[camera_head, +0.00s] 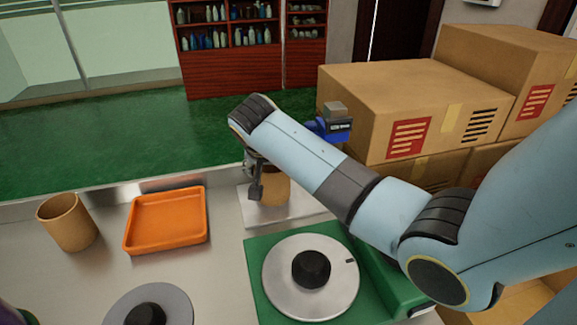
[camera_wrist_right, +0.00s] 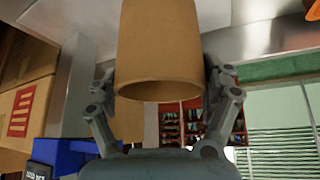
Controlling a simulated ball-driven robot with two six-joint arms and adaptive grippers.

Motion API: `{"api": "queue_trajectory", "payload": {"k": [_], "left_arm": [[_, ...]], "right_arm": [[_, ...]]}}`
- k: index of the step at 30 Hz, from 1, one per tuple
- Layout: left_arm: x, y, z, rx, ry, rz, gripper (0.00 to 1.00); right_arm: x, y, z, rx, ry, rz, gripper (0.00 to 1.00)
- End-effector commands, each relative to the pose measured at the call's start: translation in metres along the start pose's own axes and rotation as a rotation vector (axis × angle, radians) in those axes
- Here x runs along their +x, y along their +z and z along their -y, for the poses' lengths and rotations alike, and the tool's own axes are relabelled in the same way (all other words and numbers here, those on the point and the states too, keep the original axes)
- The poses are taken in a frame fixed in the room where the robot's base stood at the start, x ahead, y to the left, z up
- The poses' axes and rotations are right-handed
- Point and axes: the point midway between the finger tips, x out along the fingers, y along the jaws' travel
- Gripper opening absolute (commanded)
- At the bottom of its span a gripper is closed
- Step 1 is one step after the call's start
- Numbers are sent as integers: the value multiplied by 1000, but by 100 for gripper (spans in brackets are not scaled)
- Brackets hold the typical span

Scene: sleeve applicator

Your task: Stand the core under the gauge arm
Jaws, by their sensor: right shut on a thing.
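A tan cardboard core (camera_head: 275,190) shows beside and partly behind my right gripper (camera_head: 257,183), over the pale plate (camera_head: 302,209). In the right wrist view the core (camera_wrist_right: 160,45) is between the two fingers, and the right gripper (camera_wrist_right: 160,95) is shut on it. Its lower end looks at or near the plate; I cannot tell whether it touches. A blue gauge (camera_head: 333,128) with a grey top shows just behind my right forearm, and its blue part (camera_wrist_right: 65,155) also shows in the wrist view. The gauge arm is hidden. My left gripper is not in view.
A second tan tube (camera_head: 67,222) stands at the left, beside an orange tray (camera_head: 167,244). A green base with a round metal turntable (camera_head: 285,278) and black knob lies in front. A grey disc (camera_head: 182,304) is at the bottom. Cardboard boxes (camera_head: 380,105) stand behind right.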

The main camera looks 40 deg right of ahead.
Motion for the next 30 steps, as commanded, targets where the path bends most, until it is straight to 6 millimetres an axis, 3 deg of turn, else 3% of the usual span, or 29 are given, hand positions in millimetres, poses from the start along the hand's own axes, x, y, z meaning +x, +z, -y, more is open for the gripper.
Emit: {"api": "queue_trajectory", "payload": {"k": [9, 12, 21, 22, 26, 30], "left_arm": [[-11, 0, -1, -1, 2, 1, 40], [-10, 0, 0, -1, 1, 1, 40], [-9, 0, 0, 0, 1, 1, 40], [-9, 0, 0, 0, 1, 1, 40], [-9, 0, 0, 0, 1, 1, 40], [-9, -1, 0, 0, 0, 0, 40]], "right_arm": [[7, -16, -41, -1, 2, -2, 47], [17, -6, -37, 0, -2, 2, 47], [20, -5, -37, 0, -2, 1, 47], [20, -5, -37, 0, -2, 1, 84], [20, -5, -37, 0, -2, 1, 100], [20, -5, -37, 0, -2, 1, 100]]}}
